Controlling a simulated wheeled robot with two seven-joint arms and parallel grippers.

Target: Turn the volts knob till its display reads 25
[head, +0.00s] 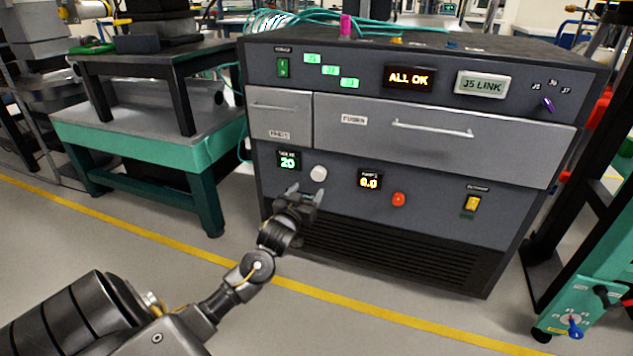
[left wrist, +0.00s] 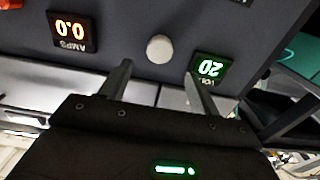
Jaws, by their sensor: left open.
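The volts knob (head: 319,173) is a round pale knob on the lower front panel of the dark cabinet. The green volts display (head: 288,160) to its left reads 20. My left gripper (head: 305,190) is open, just below and in front of the knob, with nothing between its fingers. In the left wrist view the picture is upside down: the knob (left wrist: 159,48) lies beyond the open fingers (left wrist: 160,85), apart from them, and the volts display (left wrist: 210,68) again shows 20. My right gripper is not in view.
An amps display (head: 369,181) reading 0.0 and a red knob (head: 399,199) sit right of the volts knob. A yellow switch (head: 471,204) is farther right. Drawers with a bar handle (head: 432,128) are above. A green-framed table (head: 140,150) stands at left.

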